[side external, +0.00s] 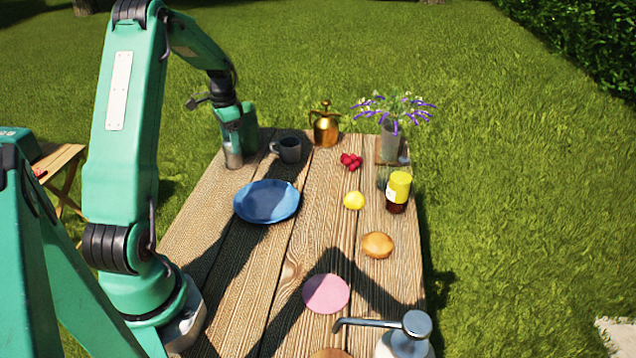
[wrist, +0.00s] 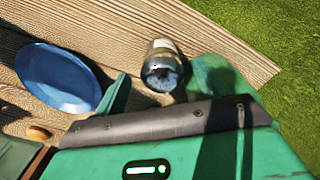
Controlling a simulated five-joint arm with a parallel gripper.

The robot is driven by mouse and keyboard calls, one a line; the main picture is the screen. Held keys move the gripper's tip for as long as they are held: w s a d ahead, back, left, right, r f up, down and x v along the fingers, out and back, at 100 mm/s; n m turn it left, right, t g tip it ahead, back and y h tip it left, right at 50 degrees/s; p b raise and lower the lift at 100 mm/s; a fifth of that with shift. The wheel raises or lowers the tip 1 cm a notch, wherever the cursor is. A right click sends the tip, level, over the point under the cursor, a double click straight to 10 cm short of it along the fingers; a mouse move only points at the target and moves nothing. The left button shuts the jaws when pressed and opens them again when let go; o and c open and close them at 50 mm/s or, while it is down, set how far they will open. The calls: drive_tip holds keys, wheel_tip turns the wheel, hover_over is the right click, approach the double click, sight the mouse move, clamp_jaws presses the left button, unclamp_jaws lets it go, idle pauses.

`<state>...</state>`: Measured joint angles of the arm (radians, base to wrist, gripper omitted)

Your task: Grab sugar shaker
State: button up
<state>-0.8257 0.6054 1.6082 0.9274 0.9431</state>
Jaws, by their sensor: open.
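The sugar shaker (side external: 233,159) looks like a small glass and metal cylinder. It stands near the far left corner of the table, and its upper part is hidden by my gripper (side external: 237,128) in the side view. In the wrist view the shaker (wrist: 162,62) shows as a grey and dark cylinder just ahead of the gap between my fingers. My gripper (wrist: 160,88) is open, with one green finger on each side of the gap. I cannot tell whether a finger touches the shaker.
A dark mug (side external: 287,150) stands close to the right of the shaker, and a blue plate (side external: 267,202) lies nearer. A brass sprayer (side external: 325,126), raspberries (side external: 351,161), a lemon (side external: 354,200), a yellow-capped bottle (side external: 398,187) and a bun (side external: 377,245) stand farther right.

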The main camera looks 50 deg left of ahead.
drive_tip(key=shift+w+f, duration=0.15)
drive_tip(key=shift+f, duration=2.4)
drive_tip(key=shift+a, duration=0.1)
drive_tip(key=c, duration=1.1)
drive_tip(key=shift+c, duration=0.2)
drive_tip(key=shift+r, duration=0.1)
drive_tip(key=shift+r, duration=0.75)
wheel_tip(320, 180, up, 2)
drive_tip(key=shift+r, duration=0.2)
drive_tip(key=w+d+r, duration=0.3)
drive_tip(key=d+r, duration=0.4)
drive_tip(key=d, duration=0.4)
drive_tip(key=shift+w+d, duration=0.15)
